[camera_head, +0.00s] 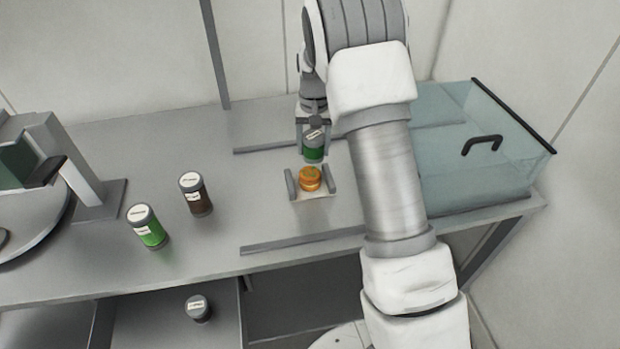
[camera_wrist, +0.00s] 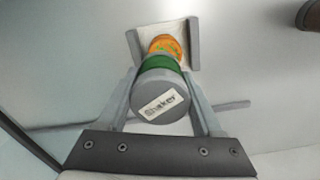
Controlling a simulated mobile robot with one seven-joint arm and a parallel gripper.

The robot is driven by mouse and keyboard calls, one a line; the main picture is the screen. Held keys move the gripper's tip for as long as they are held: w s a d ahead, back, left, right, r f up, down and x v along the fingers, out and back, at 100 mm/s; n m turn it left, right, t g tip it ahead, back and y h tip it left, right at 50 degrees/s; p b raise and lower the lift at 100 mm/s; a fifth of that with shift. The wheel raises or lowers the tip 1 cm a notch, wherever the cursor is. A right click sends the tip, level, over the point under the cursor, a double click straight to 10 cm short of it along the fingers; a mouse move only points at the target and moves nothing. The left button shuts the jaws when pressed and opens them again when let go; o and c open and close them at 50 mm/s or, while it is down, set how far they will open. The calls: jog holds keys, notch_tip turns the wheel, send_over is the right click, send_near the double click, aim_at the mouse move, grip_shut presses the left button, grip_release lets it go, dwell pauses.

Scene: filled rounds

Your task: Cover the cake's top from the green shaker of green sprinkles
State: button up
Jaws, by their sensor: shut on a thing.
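My gripper (camera_head: 313,140) is shut on a dark green shaker (camera_head: 313,152) with a grey cap. The wrist view shows this shaker (camera_wrist: 158,88) between my two fingers, its labelled grey end facing the camera. A small orange cake (camera_head: 310,179) sits on a pale base between two grey side walls (camera_head: 329,179). The shaker is close to the cake, and I cannot tell the exact gap. In the wrist view the cake (camera_wrist: 168,41) is partly hidden behind the shaker and shows some green marks on its top. A brighter green shaker (camera_head: 149,231) stands at the table's left front.
A brown shaker (camera_head: 196,197) stands beside the bright green one. Another capped container (camera_head: 197,308) is on the lower shelf. A clear bin with a black handle (camera_head: 482,143) stands at right. Low grey rails (camera_head: 290,241) lie on the table. A grey machine (camera_head: 75,165) stands at left.

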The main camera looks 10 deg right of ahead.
aim_at(314, 135)
jog(key=shift+r, duration=0.15)
jog(key=shift+r+p, duration=1.65)
jog(key=shift+r, duration=0.7)
